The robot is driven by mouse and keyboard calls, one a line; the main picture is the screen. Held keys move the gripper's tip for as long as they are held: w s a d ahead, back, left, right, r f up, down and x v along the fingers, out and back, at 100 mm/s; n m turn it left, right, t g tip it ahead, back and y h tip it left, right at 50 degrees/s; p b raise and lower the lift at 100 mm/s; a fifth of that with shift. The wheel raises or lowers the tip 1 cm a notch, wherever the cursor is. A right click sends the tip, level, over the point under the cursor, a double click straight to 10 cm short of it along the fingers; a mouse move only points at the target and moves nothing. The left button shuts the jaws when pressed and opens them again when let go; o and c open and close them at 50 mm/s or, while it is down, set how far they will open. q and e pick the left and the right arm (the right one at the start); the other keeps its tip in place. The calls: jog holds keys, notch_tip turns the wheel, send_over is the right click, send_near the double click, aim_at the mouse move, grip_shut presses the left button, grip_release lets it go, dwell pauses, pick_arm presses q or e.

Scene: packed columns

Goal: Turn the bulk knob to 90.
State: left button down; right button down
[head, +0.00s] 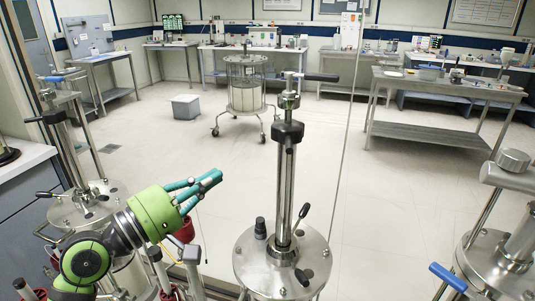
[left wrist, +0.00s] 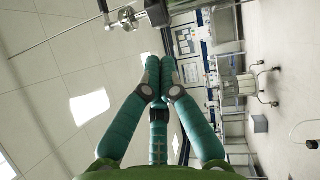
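My left gripper (head: 208,184) is green with teal fingers and reaches in from the left, to the left of the centre column. Its fingertips are together and nothing shows between them; the left wrist view (left wrist: 156,70) shows them meeting too. The lid carries a black knob (head: 260,228) and a black lever (head: 304,211). The gripper is apart from these. No label or scale is readable, so I cannot tell which is the bulk knob. My right gripper is out of view.
A second column (head: 75,150) stands at the left near my arm, and another steel vessel (head: 495,262) at the right, with a blue handle (head: 448,277). A wheeled frame (head: 246,90), a grey box (head: 186,107) and a steel table (head: 430,133) stand behind. Open floor lies between.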

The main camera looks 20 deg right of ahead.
pick_arm(q)
jog(key=p, duration=0.3)
send_near(285, 143)
jog(key=w+d, duration=0.1)
jog(key=w, duration=0.4)
jog(key=d+p, duration=0.1)
jog(key=s+d+p, duration=0.1)
jog(key=d, duration=0.1)
jog(key=shift+d+r, duration=0.1)
jog(key=shift+d, duration=0.05)
jog(key=shift+s+d, duration=0.25)
jog(key=shift+d, duration=0.2)
jog(key=shift+w, duration=0.1)
